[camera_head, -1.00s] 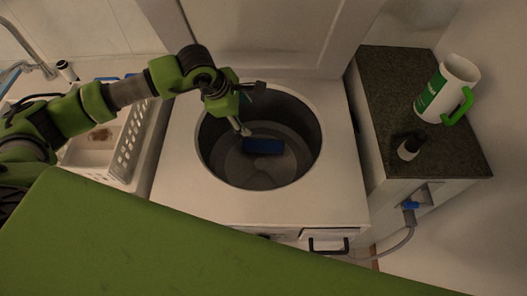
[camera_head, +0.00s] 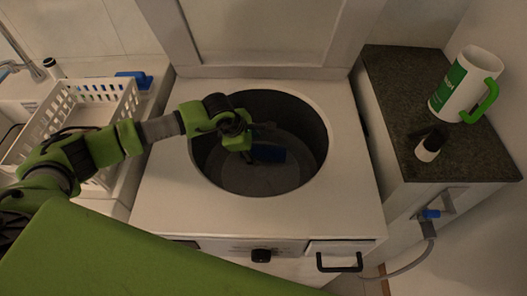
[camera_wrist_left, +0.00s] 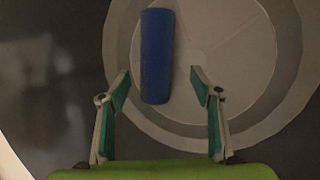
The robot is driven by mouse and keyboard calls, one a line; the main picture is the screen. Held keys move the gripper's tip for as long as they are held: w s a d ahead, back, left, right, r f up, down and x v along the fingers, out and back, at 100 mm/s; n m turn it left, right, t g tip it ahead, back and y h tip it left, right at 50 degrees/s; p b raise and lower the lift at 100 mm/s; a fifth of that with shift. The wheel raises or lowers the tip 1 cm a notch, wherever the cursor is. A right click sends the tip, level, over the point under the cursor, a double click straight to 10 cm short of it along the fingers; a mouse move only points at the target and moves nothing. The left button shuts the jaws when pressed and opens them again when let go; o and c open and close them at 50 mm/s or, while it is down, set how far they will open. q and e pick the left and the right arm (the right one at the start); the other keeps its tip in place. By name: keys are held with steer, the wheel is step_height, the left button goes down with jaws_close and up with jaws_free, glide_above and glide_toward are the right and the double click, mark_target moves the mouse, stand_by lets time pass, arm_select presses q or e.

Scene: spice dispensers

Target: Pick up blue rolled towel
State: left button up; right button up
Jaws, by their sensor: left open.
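The blue rolled towel (camera_head: 268,153) lies inside the round drum (camera_head: 310,112) of the white top-loading machine. In the left wrist view the towel (camera_wrist_left: 157,56) stands lengthwise, with its near end between my two fingers but left of centre. My left gripper (camera_wrist_left: 158,82) is open and empty, its fingers apart on either side of the towel's near end. I cannot tell how far above the towel the fingertips are. In the head view my left gripper (camera_head: 247,155) reaches into the drum and its fingers are mostly hidden by the wrist. My right gripper is not in view.
The drum's rim and wall surround my gripper. A white perforated basket (camera_head: 75,110) stands on the left, with a blue item (camera_head: 135,76) near it. A dark counter (camera_head: 405,100) at right holds a white and green jug (camera_head: 465,85) and a small dark-and-white bottle (camera_head: 430,146).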

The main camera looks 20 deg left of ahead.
mark_target(261, 150)
arm_select(q)
steer(key=shift+w+p+x, duration=0.15)
steer(key=shift+p+x, duration=0.1)
steer(key=shift+x, duration=1.2)
steer(key=shift+w+p+x, duration=0.15)
steer(key=shift+p+x, duration=0.1)
steer(key=shift+x, duration=1.2)
steer(key=shift+d+r, duration=0.15)
steer(key=shift+r, duration=0.05)
steer(key=c, duration=1.3)
